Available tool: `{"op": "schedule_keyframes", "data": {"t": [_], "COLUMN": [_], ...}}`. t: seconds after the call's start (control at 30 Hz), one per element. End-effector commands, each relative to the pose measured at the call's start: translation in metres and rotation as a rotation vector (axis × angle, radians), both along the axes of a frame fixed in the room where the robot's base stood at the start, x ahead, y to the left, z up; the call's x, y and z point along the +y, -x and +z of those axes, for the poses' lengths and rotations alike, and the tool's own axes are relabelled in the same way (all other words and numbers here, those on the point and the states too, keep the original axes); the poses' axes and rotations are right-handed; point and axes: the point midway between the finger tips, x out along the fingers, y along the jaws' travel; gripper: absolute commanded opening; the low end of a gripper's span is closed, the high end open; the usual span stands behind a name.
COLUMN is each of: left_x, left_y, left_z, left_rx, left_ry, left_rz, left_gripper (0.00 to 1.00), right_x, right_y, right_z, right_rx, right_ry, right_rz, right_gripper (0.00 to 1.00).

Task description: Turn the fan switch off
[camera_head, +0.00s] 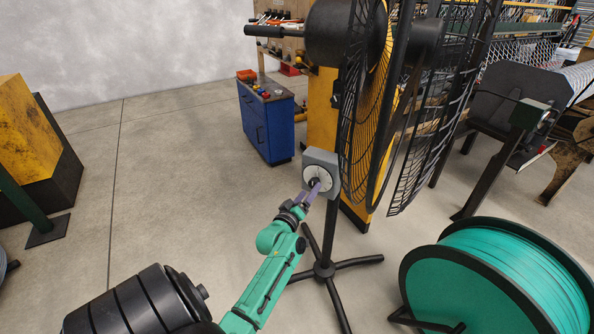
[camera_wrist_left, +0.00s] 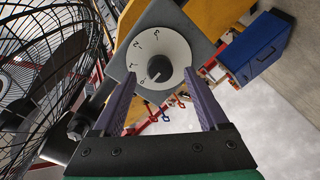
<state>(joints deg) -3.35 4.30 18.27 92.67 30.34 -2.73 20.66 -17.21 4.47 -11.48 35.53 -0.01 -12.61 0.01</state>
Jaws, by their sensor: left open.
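The fan switch is a grey box (camera_head: 331,160) on the fan's stand, with a round white dial and a dark knob (camera_head: 315,182) at its centre. In the left wrist view the dial (camera_wrist_left: 176,44) carries several small marks, and the knob (camera_wrist_left: 159,68) sits in its middle. I cannot tell for sure which mark the knob points to. My left gripper (camera_head: 314,191) is open at the dial face. In the wrist view its two purple fingers (camera_wrist_left: 160,80) stand on either side of the knob, with visible gaps. My right gripper is not in view.
The large black fan cage (camera_head: 362,100) rises right beside the switch, on a black stand with spread feet (camera_head: 325,270). A teal spool (camera_head: 500,275) stands at the lower right. A blue cabinet (camera_head: 266,120) is behind.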

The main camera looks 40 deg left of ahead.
Motion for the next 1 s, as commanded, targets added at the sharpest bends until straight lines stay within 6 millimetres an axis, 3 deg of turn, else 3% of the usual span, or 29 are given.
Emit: {"op": "schedule_keyframes", "data": {"t": [0.2,0.4,1.0], "left_x": [-0.019,-0.029,-0.030], "left_y": [0.065,0.096,0.099], "left_z": [0.000,0.002,0.002], "left_rx": [0.007,0.002,0.004], "left_ry": [0.000,0.002,0.000], "left_rz": [0.001,0.001,-0.001], "left_gripper": [0.77,0.77,0.77], "right_x": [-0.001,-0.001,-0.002], "right_y": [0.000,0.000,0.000], "right_z": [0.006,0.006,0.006], "right_rx": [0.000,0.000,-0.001], "right_ry": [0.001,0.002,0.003], "right_rz": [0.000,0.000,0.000], "right_gripper": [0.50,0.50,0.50]}}
